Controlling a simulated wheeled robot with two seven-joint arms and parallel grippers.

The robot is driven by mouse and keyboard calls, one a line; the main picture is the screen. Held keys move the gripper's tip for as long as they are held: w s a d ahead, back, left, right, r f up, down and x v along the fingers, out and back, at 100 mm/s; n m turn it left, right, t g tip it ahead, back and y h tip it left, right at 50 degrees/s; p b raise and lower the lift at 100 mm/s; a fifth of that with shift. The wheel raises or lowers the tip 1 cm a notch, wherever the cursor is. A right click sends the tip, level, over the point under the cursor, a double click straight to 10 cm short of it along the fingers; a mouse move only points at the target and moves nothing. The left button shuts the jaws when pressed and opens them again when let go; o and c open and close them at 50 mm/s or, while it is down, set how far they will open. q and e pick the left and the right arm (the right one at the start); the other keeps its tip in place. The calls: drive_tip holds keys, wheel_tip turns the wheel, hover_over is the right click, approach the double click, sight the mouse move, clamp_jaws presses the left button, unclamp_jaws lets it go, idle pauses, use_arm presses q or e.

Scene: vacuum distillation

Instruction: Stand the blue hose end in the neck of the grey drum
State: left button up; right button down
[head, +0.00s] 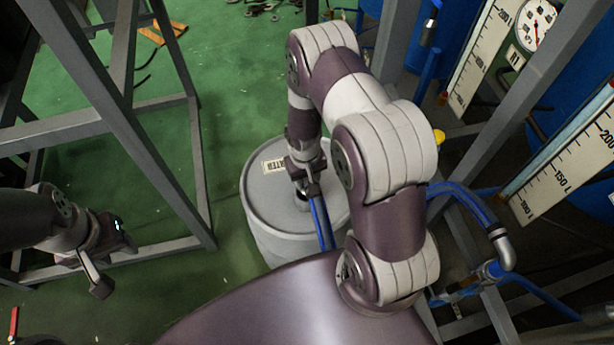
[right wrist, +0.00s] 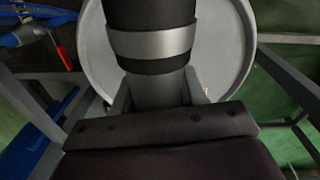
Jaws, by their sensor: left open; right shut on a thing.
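The grey drum (head: 268,232) stands on the green floor, with a label on its lid. The lid also fills the background of the right wrist view (right wrist: 232,50). My right gripper (head: 308,188) is above the lid, shut on the end of the blue hose (head: 322,222). In the right wrist view the held end is a dark cylinder with a metal band (right wrist: 150,43), between the fingers. The neck is mostly hidden by the gripper and hose, so I cannot tell whether the end is in it. My left gripper (head: 100,272) is open and empty, away at the left.
A grey metal frame (head: 150,150) stands left of the drum. Grey posts, scaled gauge boards (head: 565,165) and a round dial (head: 536,25) are at the right. Another blue hose run (head: 465,202) with a metal elbow lies right of my arm. Green floor is free behind the drum.

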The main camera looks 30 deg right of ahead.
drive_tip(key=shift+f+b, duration=1.95)
drive_tip(key=shift+f, duration=0.4)
drive_tip(key=c, duration=0.6)
unclamp_jaws()
drive_tip(key=shift+o, duration=0.2)
drive_tip(key=r, duration=0.4)
drive_tip(key=r+p, duration=0.1)
drive_tip(key=r, duration=0.7)
drive_tip(key=shift+a+r+p, duration=0.3)
drive_tip(key=shift+r+p, duration=0.1)
